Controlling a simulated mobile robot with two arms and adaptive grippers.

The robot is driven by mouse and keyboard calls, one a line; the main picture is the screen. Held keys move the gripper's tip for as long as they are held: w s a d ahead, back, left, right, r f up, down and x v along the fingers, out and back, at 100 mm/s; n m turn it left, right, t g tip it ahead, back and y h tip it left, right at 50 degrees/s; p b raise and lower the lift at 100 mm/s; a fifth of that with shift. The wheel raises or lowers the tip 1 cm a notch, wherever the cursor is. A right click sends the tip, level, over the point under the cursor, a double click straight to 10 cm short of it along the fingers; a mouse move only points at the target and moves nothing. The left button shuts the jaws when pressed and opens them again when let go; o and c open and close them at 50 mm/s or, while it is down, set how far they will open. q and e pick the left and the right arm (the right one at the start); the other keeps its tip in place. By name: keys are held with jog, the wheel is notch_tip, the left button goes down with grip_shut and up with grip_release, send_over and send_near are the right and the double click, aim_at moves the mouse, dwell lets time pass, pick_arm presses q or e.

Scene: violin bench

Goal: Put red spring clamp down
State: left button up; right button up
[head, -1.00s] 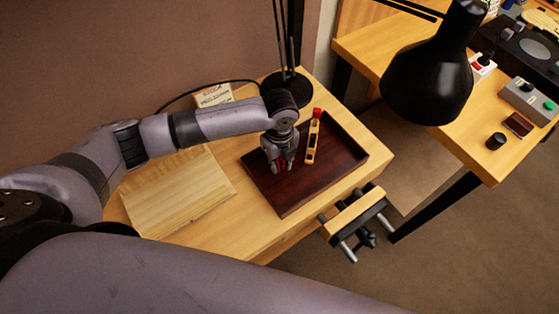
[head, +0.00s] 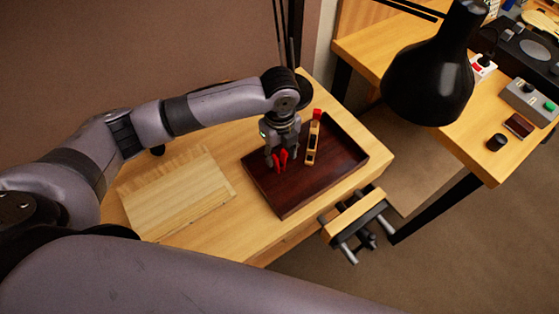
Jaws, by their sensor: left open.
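The red spring clamp (head: 281,161) is in the dark red-brown tray (head: 288,203), toward its left side. My left gripper (head: 279,156) is open just above the clamp, with its fingers close around its upper part. I cannot tell whether the fingers touch it. The fingers hide part of the clamp. My right gripper is not in view.
A narrow wooden tool (head: 312,148) with a red end lies in the tray, right of my gripper. A pale wooden board (head: 175,195) lies left of the tray. A vise (head: 357,221) juts from the bench front. A black lamp (head: 428,80) hangs at right.

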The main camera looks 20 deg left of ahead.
aim_at(280, 163)
pick_arm(q)
notch_tip(280, 163, up, 7)
jog(key=shift+f, duration=0.15)
jog(key=shift+s+f, duration=0.1)
dwell(0.5)
